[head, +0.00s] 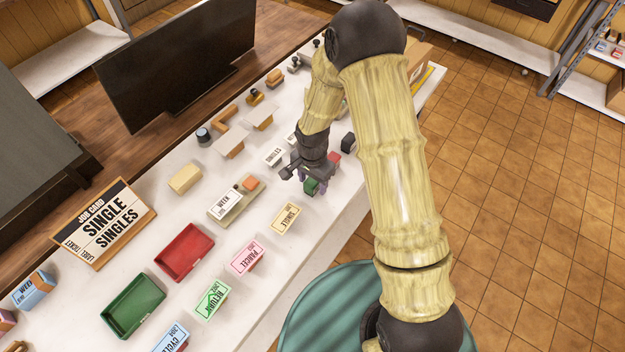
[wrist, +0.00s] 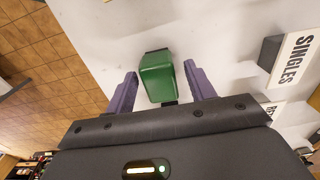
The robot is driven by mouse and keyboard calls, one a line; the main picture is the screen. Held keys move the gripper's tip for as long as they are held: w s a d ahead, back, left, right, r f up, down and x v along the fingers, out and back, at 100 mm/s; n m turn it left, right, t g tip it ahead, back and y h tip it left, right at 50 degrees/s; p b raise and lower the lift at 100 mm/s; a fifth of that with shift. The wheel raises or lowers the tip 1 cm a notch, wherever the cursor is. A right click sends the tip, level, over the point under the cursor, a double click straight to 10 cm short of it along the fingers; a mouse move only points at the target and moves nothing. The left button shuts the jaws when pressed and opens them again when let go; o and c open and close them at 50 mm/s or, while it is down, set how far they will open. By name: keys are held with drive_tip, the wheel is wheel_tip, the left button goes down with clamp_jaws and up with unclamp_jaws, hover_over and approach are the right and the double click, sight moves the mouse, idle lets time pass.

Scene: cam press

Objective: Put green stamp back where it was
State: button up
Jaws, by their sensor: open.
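The green stamp (head: 311,187) is on the white counter near its front edge, partly hidden by my gripper in the head view. In the wrist view the green stamp (wrist: 157,75) lies between my two purple fingers, with dark parts showing at its far and near ends. My gripper (head: 302,178) is open around it. In the wrist view my gripper (wrist: 161,70) has a visible gap on each side of the stamp. I cannot tell whether the stamp rests flat on the counter or on a holder.
A red block (head: 334,158) and a black block (head: 348,142) stand just behind the green stamp. Red (head: 184,252) and green (head: 133,305) trays, and a job card board (head: 104,222), lie to the left. The counter edge is close on the right.

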drive_tip(key=shift+r, duration=0.15)
wheel_tip(320, 180, up, 12)
drive_tip(key=b, duration=0.2)
idle(0.8)
drive_tip(key=shift+d, duration=0.1)
drive_tip(key=s+d+r+n+t, duration=0.1)
drive_tip(key=s+d+r+n, duration=0.1)
drive_tip(key=s+d, duration=0.4)
drive_tip(key=s+d+r+n+t, duration=0.1)
drive_tip(key=s+d+r+n, duration=0.2)
drive_tip(key=s+d+n, duration=0.2)
drive_tip(key=shift+s+d+r+n+t, duration=0.35)
drive_tip(key=shift+s+d, duration=0.4)
drive_tip(key=shift+d, duration=0.5)
